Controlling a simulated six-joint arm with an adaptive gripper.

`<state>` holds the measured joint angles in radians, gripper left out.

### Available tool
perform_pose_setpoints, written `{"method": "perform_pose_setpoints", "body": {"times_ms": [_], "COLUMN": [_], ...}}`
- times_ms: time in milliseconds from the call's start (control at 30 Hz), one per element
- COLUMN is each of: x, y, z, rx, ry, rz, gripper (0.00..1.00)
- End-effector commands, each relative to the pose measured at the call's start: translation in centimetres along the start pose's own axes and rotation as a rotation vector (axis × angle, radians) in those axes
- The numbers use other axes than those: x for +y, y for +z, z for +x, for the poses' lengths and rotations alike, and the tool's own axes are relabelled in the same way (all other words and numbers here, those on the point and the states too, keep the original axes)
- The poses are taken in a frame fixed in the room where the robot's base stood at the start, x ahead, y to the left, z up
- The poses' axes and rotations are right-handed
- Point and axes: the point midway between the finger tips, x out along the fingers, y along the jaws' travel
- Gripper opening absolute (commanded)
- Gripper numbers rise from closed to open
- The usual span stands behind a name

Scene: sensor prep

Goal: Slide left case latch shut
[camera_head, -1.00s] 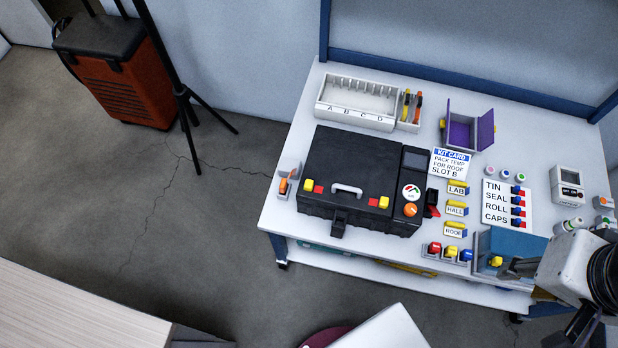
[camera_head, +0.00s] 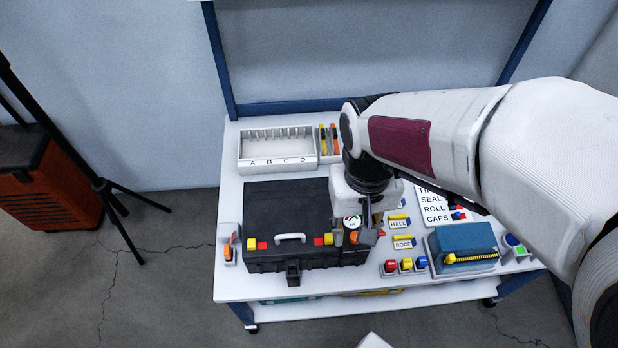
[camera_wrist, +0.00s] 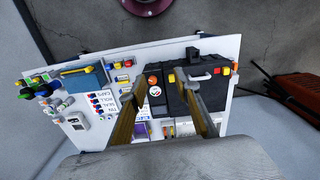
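The black case (camera_head: 285,205) lies closed-lidded on the white table, with a pale handle (camera_head: 290,237) at its front. The left latch (camera_head: 252,244) is a yellow block at the front left, with a red patch beside it on the handle side. A matching yellow latch (camera_head: 328,239) sits right of the handle, also beside red. The wrist view shows the case (camera_wrist: 186,98) turned around, with the left latch (camera_wrist: 227,67) at right. My gripper (camera_wrist: 161,90) is open and empty, its fingers apart above the case's right end. In the head view my gripper (camera_head: 367,222) partly hides that end.
An orange knob (camera_wrist: 153,80) is near my fingers. A white slotted tray (camera_head: 277,148) stands behind the case. Colored blocks (camera_head: 405,265) and a blue box (camera_head: 463,245) are at right. An orange-tipped holder (camera_head: 228,248) stands left of the case. Space above the left latch is clear.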

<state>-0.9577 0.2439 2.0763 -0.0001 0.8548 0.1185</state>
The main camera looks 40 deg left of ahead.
Motion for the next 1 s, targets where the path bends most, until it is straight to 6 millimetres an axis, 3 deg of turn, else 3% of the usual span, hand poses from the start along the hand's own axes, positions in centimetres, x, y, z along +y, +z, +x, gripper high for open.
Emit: {"method": "perform_pose_setpoints", "body": {"times_ms": [700,1000], "x": [-15.1,-19.3], "y": [-5.0,-7.2], "z": [11.4,14.8], "rx": [-0.077,-0.055], "ry": [0.039,0.038], "rz": [-0.14,-0.111], "gripper": [0.32,0.32]}}
